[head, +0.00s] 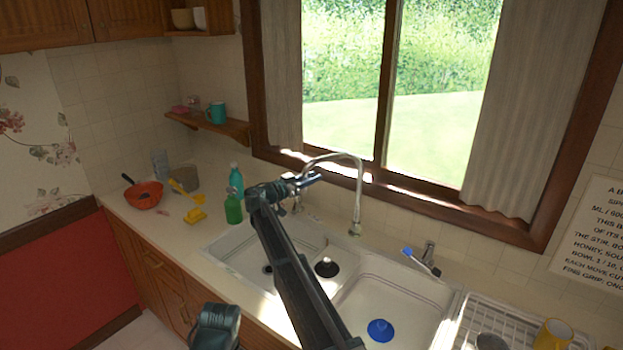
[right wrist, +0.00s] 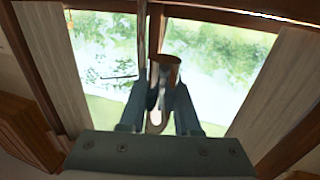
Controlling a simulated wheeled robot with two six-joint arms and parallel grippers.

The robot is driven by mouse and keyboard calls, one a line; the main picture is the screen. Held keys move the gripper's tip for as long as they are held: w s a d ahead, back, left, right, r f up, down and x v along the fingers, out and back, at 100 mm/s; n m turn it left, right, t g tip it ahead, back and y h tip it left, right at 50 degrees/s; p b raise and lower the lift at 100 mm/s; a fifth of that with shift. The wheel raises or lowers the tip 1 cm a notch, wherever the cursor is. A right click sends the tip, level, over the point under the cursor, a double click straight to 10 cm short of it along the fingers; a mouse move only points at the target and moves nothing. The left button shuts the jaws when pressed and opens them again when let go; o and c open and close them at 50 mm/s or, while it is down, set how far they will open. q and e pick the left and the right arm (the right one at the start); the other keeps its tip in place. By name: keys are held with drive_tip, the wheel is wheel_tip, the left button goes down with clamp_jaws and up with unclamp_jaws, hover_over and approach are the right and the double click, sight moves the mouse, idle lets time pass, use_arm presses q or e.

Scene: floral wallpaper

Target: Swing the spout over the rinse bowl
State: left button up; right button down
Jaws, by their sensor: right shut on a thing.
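The chrome tap's arched spout (head: 345,157) rises from its base behind the sink and curves over to the left. My right gripper (head: 308,181) is shut on the spout's free end, above the left bowl. In the right wrist view the spout (right wrist: 167,68) stands between my right gripper's fingers (right wrist: 160,105). The sink has a left bowl (head: 288,245) and a right bowl (head: 405,287); I cannot tell by label which is the rinse bowl. My arm hides part of the left bowl.
A black stopper (head: 326,267) sits near the divider. A blue plug (head: 380,330) lies in the right bowl, and a blue-headed brush (head: 420,260) is behind it. Green (head: 233,207) and teal (head: 236,178) bottles stand left of the tap. A dish rack (head: 497,325) is at right.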

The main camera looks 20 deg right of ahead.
idle(0.6)
drive_tip(key=s+d+n+t+y, duration=0.7)
drive_tip(key=s+d+t+y, duration=0.1)
drive_tip(key=s+d, duration=0.8)
drive_tip(key=shift+n, duration=0.3)
drive_tip(key=shift+d, duration=0.15)
drive_tip(key=c, duration=0.6)
unclamp_jaws()
